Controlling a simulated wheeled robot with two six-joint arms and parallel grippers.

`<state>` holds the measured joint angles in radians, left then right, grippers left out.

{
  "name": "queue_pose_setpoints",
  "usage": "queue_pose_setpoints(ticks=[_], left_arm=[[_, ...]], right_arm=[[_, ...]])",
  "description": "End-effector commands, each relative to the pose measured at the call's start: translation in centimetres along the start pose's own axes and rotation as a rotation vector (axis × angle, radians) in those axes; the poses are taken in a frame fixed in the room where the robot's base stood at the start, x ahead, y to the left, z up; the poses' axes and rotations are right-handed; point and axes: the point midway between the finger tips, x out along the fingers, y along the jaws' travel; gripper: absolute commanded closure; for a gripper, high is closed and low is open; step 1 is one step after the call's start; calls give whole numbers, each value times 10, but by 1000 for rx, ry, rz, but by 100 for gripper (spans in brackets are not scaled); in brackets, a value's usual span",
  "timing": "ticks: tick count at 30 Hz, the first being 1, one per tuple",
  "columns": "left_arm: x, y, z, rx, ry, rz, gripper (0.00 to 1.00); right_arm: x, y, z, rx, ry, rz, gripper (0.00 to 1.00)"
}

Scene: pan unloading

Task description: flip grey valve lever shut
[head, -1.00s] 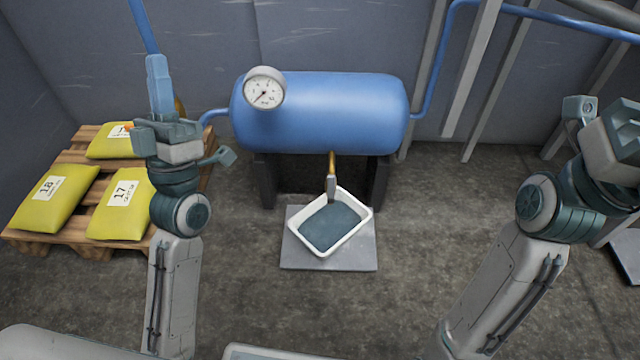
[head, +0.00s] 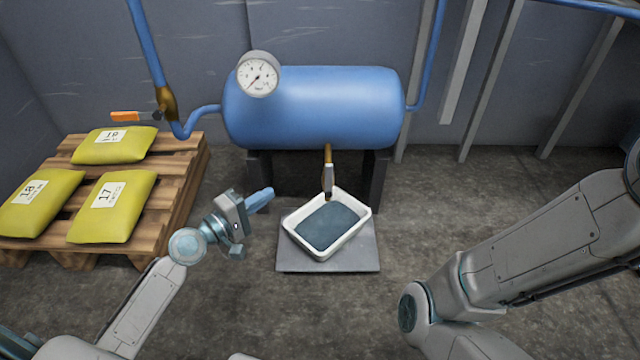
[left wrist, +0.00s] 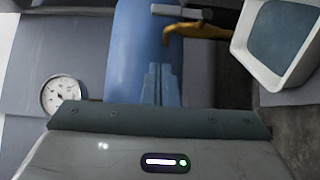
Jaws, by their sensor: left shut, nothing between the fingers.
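The grey valve lever (head: 328,177) hangs along the brass drain tap (head: 328,153) under the blue tank (head: 315,105). In the left wrist view the lever (left wrist: 182,11) shows at the top, beside the curved brass spout (left wrist: 200,31). My left gripper (head: 270,192) is shut and empty, its blue fingers pointing right towards the tap. It is left of the lever and apart from it. In the left wrist view the closed fingers (left wrist: 160,84) show in front of the tank. My right gripper is outside the head view; only its arm shows.
A white pan (head: 291,224) of dark liquid stands under the tap on a grey plate (head: 328,264). An orange-handled valve (head: 125,116) is on the left pipe. A pallet (head: 180,195) with yellow sacks stands left. A gauge (head: 258,76) is on the tank.

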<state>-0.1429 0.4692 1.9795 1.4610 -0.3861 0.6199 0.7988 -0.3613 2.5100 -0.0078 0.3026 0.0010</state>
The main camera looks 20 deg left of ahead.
Motion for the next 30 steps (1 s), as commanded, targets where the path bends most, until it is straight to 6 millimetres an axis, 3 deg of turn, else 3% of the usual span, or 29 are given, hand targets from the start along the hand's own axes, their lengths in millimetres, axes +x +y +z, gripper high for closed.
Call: queue_pose_setpoints(ticks=[14, 30], left_arm=[[9, 0, 0, -5, -1, 2, 100], [107, -3, 6, -5, -2, 4, 100]], right_arm=[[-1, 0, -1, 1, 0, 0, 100], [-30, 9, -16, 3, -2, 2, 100]])
